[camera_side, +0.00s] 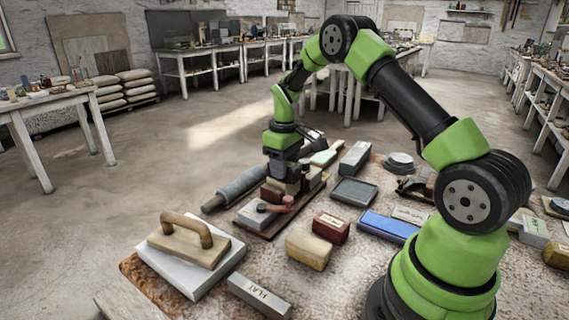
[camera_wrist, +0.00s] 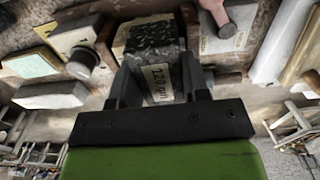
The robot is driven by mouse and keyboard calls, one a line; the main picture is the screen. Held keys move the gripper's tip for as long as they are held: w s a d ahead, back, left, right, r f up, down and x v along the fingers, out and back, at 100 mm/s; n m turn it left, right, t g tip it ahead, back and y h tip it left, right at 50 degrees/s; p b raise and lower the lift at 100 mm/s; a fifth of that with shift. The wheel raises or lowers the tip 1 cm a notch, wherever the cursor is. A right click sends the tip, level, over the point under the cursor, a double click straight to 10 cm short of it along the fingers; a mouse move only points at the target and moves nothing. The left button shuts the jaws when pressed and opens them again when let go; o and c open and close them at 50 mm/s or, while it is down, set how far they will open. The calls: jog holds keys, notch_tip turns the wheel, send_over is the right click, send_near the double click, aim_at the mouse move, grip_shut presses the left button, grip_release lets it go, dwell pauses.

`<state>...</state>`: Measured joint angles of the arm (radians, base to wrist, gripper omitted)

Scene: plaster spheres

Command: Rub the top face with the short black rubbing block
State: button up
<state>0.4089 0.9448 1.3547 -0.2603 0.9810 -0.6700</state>
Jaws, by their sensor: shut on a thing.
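My gripper (camera_wrist: 160,88) is shut on a short dark, speckled block (camera_wrist: 150,38) with a pale label that seems to read 120 grit. The block sits between the two fingers in the wrist view. In the side view my gripper (camera_side: 290,172) points down over a wooden board (camera_side: 262,223) with brown wooden blocks (camera_side: 272,192) and a red-handled clamp (camera_side: 284,204). The held block is mostly hidden there by the fingers and fixture. I cannot make out the face beneath it, or whether the block touches it.
A wooden-handled float (camera_side: 188,240) rests on a pale slab (camera_side: 205,272) at the front left. A grey FLAT block (camera_side: 260,296), a yellow block (camera_side: 309,249), a dark red block (camera_side: 331,227), a blue bar (camera_side: 388,226) and a dark tray (camera_side: 355,191) crowd the tabletop.

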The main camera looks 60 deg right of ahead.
jog(key=shift+f, duration=0.2)
jog(key=shift+w, duration=0.15)
jog(key=shift+w, duration=0.95)
jog(key=shift+s, duration=2.2)
jog(key=shift+w, duration=2.2)
jog(key=shift+s, duration=1.1)
jog(key=shift+s+f, duration=0.1)
jog(key=shift+s, duration=1.05)
